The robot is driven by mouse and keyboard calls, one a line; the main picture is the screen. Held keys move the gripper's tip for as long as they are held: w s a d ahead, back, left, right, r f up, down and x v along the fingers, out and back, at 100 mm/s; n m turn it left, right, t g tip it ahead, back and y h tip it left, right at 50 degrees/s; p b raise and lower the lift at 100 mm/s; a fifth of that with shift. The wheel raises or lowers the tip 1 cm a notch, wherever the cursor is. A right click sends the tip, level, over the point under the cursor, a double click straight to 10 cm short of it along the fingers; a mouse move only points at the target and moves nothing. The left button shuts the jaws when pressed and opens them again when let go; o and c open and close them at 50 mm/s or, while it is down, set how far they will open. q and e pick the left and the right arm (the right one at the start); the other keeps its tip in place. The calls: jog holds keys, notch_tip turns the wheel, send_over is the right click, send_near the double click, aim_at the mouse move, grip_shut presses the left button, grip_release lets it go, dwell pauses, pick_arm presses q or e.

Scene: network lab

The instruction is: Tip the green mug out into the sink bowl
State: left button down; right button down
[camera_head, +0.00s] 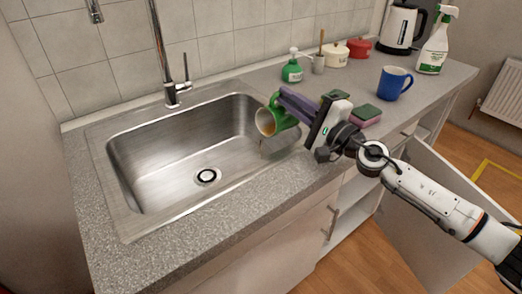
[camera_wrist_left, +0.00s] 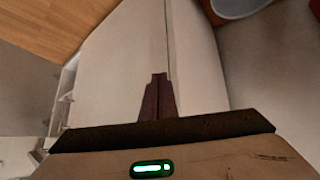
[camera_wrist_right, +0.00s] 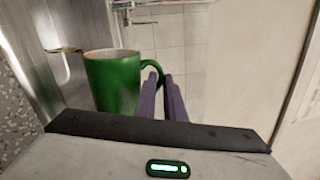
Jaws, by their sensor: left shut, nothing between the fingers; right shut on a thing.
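The green mug (camera_head: 284,120) is tilted over the right side of the steel sink bowl (camera_head: 165,172). Its mouth faces left and brownish content shows inside. A thin brown streak runs below its rim. My right gripper (camera_head: 287,98) is shut on the mug's handle. In the right wrist view the mug (camera_wrist_right: 112,80) stands left of the purple fingers (camera_wrist_right: 163,85), with the handle between them. My left gripper (camera_wrist_left: 159,82) is shut and empty in the left wrist view, over the pale cabinet front; the head view does not show it.
A tap (camera_head: 172,90) stands behind the bowl. A green soap bottle (camera_head: 292,70), sponges (camera_head: 366,113) and a blue mug (camera_head: 393,83) are on the counter near my right arm. Pots, a kettle (camera_head: 402,27) and a spray bottle (camera_head: 436,45) stand farther back. A cabinet door hangs open below.

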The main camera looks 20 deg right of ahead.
jog(key=shift+s+a+f+n, duration=0.2)
jog(key=shift+a+n, duration=0.2)
jog(key=shift+n, duration=0.2)
jog(key=shift+s+a+r+n, duration=0.1)
jog(key=shift+a+r+n, duration=0.1)
jog(key=shift+a+n, duration=0.1)
jog(key=shift+s+a+n, duration=0.1)
jog(key=shift+a+n, duration=0.05)
jog(key=shift+n, duration=0.15)
dwell(0.3)
